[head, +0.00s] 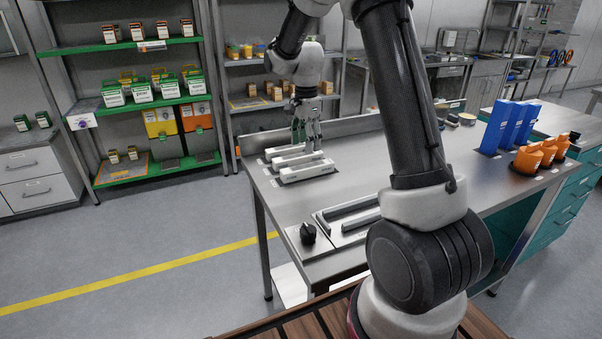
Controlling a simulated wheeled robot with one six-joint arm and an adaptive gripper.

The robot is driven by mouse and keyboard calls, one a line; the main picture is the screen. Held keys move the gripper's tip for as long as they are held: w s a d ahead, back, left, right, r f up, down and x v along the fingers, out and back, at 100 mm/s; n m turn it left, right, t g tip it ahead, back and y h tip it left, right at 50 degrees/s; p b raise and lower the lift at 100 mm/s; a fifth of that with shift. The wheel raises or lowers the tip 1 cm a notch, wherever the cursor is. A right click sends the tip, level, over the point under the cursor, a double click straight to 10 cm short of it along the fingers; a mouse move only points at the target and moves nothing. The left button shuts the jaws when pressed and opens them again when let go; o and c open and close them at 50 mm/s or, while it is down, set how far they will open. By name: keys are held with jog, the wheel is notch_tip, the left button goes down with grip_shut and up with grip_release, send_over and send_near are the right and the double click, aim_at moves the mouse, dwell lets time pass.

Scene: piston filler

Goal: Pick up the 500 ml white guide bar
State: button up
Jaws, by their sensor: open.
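Three white guide bars lie side by side at the left end of the steel table: a far one (284,151), a middle one (291,161) and a near one (308,171). Their markings are too small to read, so I cannot tell which is the 500 ml bar. My gripper (306,143) points down with its fingers apart, over or just behind the bars toward their right ends. I see nothing held in it. I cannot tell whether the fingertips touch a bar.
A fixture with dark grey bars (350,210) and a black knob (308,233) sits at the table's near edge. Blue holders (508,126) and orange cups (535,155) stand at the right. Shelves (130,45) stand behind. The steel top between bars and fixture is clear.

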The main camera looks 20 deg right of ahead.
aim_at(308, 166)
jog(key=shift+f+m, duration=0.1)
jog(key=shift+m, duration=0.9)
jog(key=f, duration=0.7)
jog(key=shift+s+d+f, duration=0.25)
jog(key=shift+d+f, duration=0.05)
jog(key=shift+f, duration=0.05)
grip_shut()
